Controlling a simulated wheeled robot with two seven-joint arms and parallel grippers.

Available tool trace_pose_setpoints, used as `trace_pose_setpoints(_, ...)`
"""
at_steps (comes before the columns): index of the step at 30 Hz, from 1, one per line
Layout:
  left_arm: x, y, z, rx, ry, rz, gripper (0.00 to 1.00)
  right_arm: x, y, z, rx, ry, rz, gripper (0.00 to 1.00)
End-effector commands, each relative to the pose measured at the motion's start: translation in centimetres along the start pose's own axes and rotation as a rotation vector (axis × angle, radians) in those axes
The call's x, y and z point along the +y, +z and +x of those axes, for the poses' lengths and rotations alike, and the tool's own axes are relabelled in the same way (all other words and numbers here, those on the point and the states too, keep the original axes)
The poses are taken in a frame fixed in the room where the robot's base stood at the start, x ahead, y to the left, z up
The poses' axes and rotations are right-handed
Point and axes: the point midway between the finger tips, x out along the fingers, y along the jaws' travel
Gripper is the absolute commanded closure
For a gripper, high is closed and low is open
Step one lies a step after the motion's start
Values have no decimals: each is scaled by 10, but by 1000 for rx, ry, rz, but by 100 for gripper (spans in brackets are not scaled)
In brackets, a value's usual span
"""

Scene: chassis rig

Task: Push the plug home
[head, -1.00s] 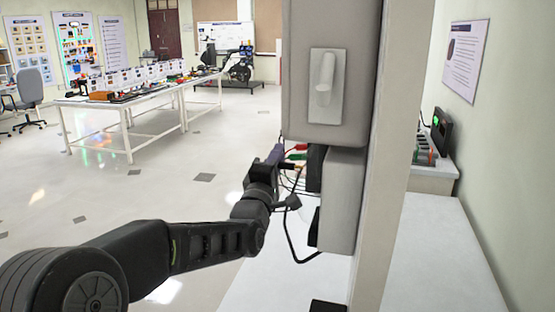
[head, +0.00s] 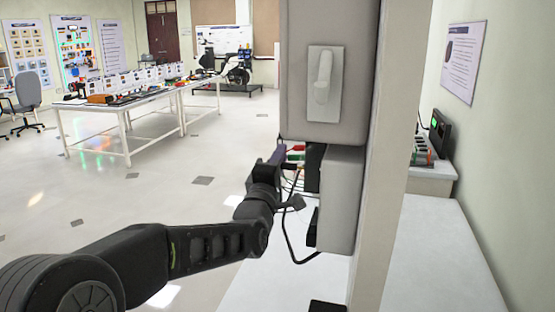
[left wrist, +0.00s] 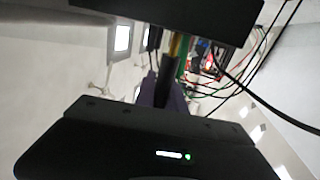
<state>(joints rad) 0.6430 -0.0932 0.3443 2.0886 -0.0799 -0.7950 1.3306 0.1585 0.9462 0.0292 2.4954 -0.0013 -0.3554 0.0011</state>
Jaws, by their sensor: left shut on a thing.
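My left gripper (head: 277,155) is at the left side of the grey boxes, beside the coloured connectors. In the left wrist view its purple fingers (left wrist: 164,92) are closed on a narrow dark and brassy piece, likely the plug (left wrist: 173,50). A dark block (left wrist: 160,15) stands just beyond it; I cannot tell how deep the plug sits. In the head view the fingers' far side and the plug are mostly hidden. A red connector (head: 297,148) and a green connector (head: 296,157) show beside the black housing (head: 315,167). My right gripper is not in view.
A grey box with a switch handle (head: 322,80) and a lower grey box (head: 342,200) are fixed to a pale post (head: 392,130). A black cable (head: 287,240) loops below. A white bench (head: 440,250) lies right; open floor lies left.

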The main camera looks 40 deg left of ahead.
Motion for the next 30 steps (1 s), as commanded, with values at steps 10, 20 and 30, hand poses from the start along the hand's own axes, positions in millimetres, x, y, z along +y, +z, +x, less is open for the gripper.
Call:
trace_pose_setpoints(10, 0, 9, 0, -1, 1, -1, 100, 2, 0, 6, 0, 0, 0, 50)
trace_pose_setpoints(20, -1, 17, 0, -1, 0, 0, 100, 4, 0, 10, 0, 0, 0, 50)
trace_pose_setpoints(30, 0, 20, 0, 0, -1, 1, 71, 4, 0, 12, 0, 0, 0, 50)
